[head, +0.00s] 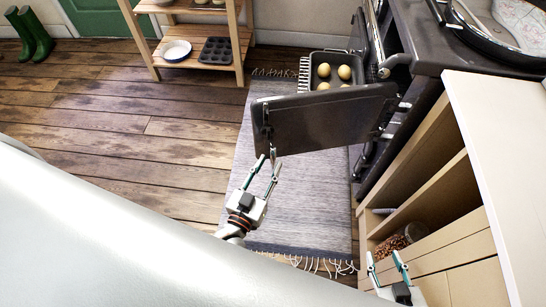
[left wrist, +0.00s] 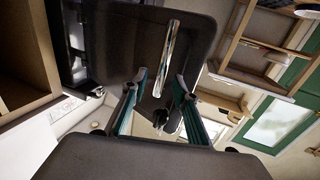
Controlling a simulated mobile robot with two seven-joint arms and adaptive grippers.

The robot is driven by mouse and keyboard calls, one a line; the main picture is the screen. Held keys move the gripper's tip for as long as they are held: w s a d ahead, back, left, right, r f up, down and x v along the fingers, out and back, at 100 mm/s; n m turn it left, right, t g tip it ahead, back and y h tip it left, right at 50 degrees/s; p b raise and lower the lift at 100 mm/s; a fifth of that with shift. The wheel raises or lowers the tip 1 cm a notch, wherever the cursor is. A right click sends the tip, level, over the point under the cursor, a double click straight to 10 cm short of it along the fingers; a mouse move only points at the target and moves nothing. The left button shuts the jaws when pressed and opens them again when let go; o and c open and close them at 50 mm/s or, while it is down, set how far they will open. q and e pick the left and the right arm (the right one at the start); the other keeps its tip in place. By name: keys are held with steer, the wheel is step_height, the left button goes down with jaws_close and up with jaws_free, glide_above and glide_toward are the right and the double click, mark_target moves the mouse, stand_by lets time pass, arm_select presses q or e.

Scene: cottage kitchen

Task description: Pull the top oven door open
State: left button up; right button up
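A dark oven door (head: 325,118) stands swung out to the left from the range, its free edge over the rug. Its metal handle or latch (head: 267,130) is at that free edge. My left gripper (head: 269,163) is just below this edge with its fingers apart. In the left wrist view a dark panel with a shiny bar (left wrist: 172,62) fills the upper middle, and the parted fingers (left wrist: 158,90) have a small dark knob (left wrist: 161,121) between them. Contact cannot be told. My right gripper (head: 387,262) is open and empty at the bottom right.
A second dark door (head: 366,45) stands open behind, beside a tin (head: 334,58) of round yellowish items. The dark range (head: 428,40) and a wooden cabinet (head: 500,130) bound the right. A wooden shelf (head: 240,45) stands at the back.

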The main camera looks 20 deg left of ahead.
arm_select(q)
steer(key=shift+s, duration=1.6)
